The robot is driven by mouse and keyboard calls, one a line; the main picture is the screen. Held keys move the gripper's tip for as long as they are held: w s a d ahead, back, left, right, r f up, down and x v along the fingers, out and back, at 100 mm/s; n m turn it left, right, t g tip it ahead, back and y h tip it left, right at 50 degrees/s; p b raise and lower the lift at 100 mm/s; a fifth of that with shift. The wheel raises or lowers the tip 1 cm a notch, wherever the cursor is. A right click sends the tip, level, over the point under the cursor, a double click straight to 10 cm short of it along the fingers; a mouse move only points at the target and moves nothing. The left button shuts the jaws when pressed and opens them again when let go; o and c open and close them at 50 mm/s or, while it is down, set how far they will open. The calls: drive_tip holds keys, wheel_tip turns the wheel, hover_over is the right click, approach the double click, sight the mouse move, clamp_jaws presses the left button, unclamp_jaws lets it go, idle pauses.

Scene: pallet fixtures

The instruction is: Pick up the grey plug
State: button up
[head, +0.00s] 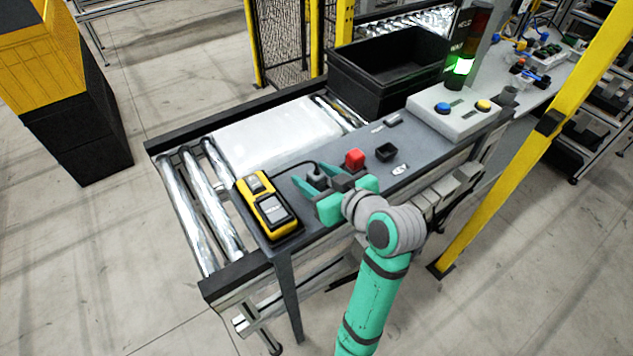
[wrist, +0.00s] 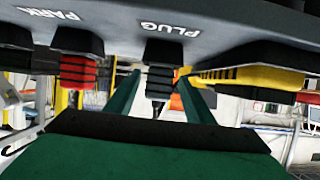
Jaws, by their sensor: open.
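The grey plug (head: 317,181) stands on the grey console near the yellow handheld device, with a black cable from its top. In the wrist view, which is upside down, the dark grey ribbed plug (wrist: 160,82) sits in a black holder (wrist: 165,53) beside the label PLUG. My green gripper (head: 316,180) is open, with one finger on each side of the plug. The wrist view shows the plug between the fingertips (wrist: 158,80), with gaps on both sides; it does not look gripped. The plug's lower part is hidden in the holder.
A red plug (head: 354,158) stands close beside my gripper, by the label PARK in the wrist view. An empty black holder (head: 386,152) is further right. The yellow device (head: 268,207) lies left. A button box (head: 455,112) and black bin (head: 385,75) stand behind.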

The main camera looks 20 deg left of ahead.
sight(309, 173)
drive_tip(key=shift+x, duration=1.7)
drive_tip(key=shift+w+d, duration=0.1)
drive_tip(key=shift+d, duration=0.05)
drive_tip(key=c, duration=1.1)
drive_tip(key=shift+c, duration=0.2)
